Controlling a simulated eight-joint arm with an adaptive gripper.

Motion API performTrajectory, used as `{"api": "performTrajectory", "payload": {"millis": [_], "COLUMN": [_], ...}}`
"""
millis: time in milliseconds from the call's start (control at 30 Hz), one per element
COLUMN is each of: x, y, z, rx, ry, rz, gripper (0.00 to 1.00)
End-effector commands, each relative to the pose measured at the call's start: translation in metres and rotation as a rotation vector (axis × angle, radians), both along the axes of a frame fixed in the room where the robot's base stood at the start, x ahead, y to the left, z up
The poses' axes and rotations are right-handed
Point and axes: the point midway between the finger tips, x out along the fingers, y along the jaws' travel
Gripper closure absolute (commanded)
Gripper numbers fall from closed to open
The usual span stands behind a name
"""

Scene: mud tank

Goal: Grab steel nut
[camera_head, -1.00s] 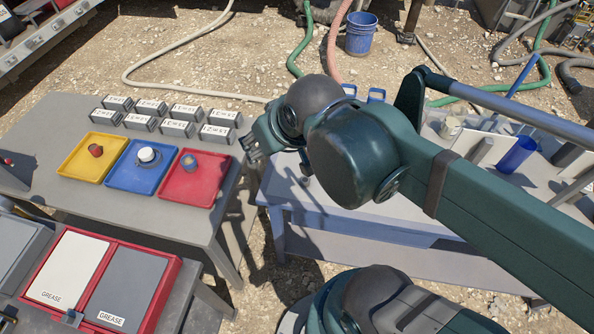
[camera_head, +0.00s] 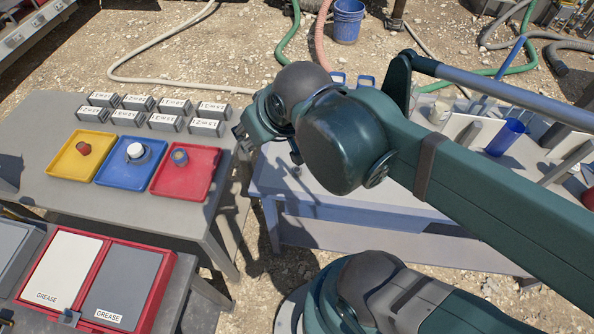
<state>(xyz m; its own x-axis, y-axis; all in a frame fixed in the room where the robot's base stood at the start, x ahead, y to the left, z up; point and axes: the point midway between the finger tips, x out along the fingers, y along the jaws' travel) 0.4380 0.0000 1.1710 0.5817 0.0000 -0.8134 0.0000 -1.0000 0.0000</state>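Three small trays lie on the grey table (camera_head: 60,192) at the left. The yellow tray (camera_head: 66,168) holds a small reddish-brown part (camera_head: 83,148). The blue tray (camera_head: 118,177) holds a round part with a white top (camera_head: 135,151). The red tray (camera_head: 178,189) holds a small grey-blue ring-like part with a brownish centre (camera_head: 180,156). I cannot tell for sure which part is the steel nut. My gripper (camera_head: 241,140) is above and near the table's right edge, right of the red tray and apart from all the parts. Its fingers are small and partly hidden, so its opening is unclear.
Several labelled grey boxes (camera_head: 163,122) stand in two rows behind the trays. A red case with grease panels (camera_head: 150,285) lies in front. A lighter bench (camera_head: 330,215) stands below my arm, with a blue cup (camera_head: 505,137) at its right.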

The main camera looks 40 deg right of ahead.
Motion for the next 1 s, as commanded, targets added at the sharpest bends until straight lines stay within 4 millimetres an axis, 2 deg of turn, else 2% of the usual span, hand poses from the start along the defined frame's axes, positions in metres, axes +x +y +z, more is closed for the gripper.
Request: {"api": "performTrajectory", "payload": {"millis": [333,533,1000], "x": [0.001,0.006,0.029], "y": [-0.001,-0.005,-0.034], "z": [-0.001,-0.008,-0.055], "rx": [-0.006,-0.052,-0.290], "ry": [0.003,0.023,0.159], "rz": [0.007,0.057,0.376], "gripper": [0.61,0.61,0.61]}}
